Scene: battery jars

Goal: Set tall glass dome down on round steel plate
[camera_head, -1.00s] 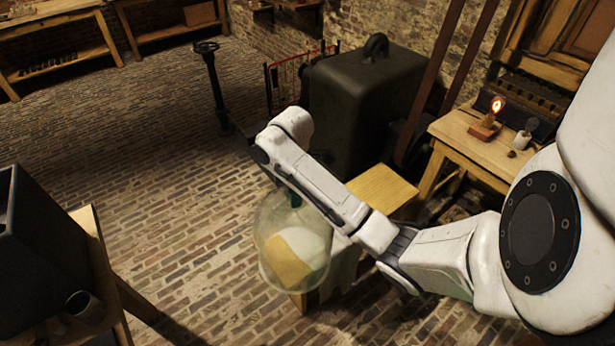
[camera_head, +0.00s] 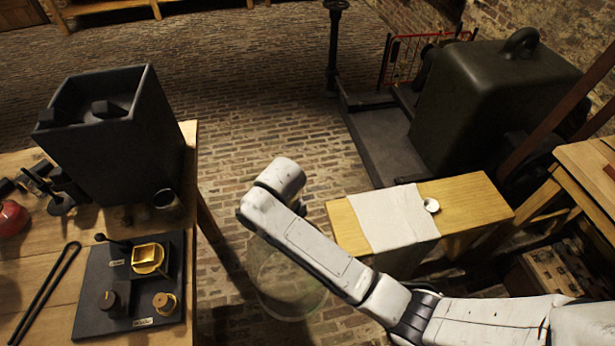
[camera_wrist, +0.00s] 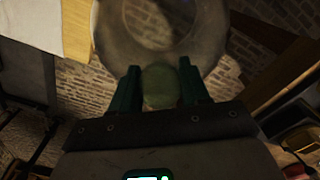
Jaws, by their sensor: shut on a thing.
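The tall glass dome (camera_head: 288,288) is clear and hangs under my arm in the head view, above the brick floor between the left table and the yellow bench. In the wrist view the dome's glass (camera_wrist: 150,45) spreads beyond the fingers. My gripper (camera_wrist: 160,80) is shut on the dome's greenish knob (camera_wrist: 160,90), with a dark green finger on each side. In the head view the gripper is hidden behind my arm. I cannot make out a round steel plate in either view.
The left wooden table (camera_head: 25,300) carries a tall dark box (camera_head: 125,150), a black board (camera_head: 95,300) with brass parts, and a small dark cup (camera_head: 168,203). The yellow bench (camera_head: 470,200) holds a white cloth (camera_head: 390,215). A green machine (camera_head: 490,100) stands behind.

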